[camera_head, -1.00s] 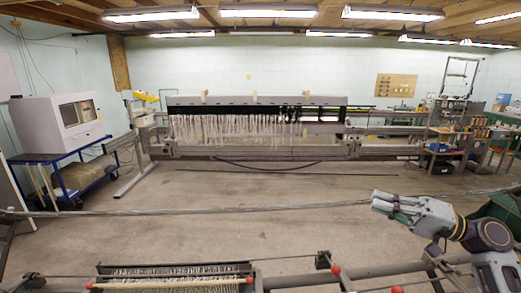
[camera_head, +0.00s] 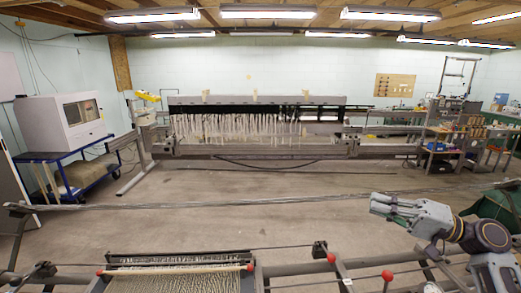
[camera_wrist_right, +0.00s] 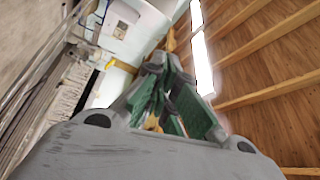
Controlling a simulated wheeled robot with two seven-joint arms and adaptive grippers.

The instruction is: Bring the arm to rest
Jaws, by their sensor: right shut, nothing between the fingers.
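My right gripper (camera_head: 376,205) is at the right of the head view, raised above the floor and pointing left. It is shut and holds nothing. In the right wrist view its green-padded fingers (camera_wrist_right: 155,80) come together at the tips, with the ceiling and wall behind them. My left gripper is not in view.
A loom frame with red knobs and white threads (camera_head: 180,282) stands close at the bottom. A long loom with hanging white yarn (camera_head: 240,127) stands at the back. A blue cart (camera_head: 68,178) with a white cabinet is at left. The middle floor (camera_head: 250,225) is clear.

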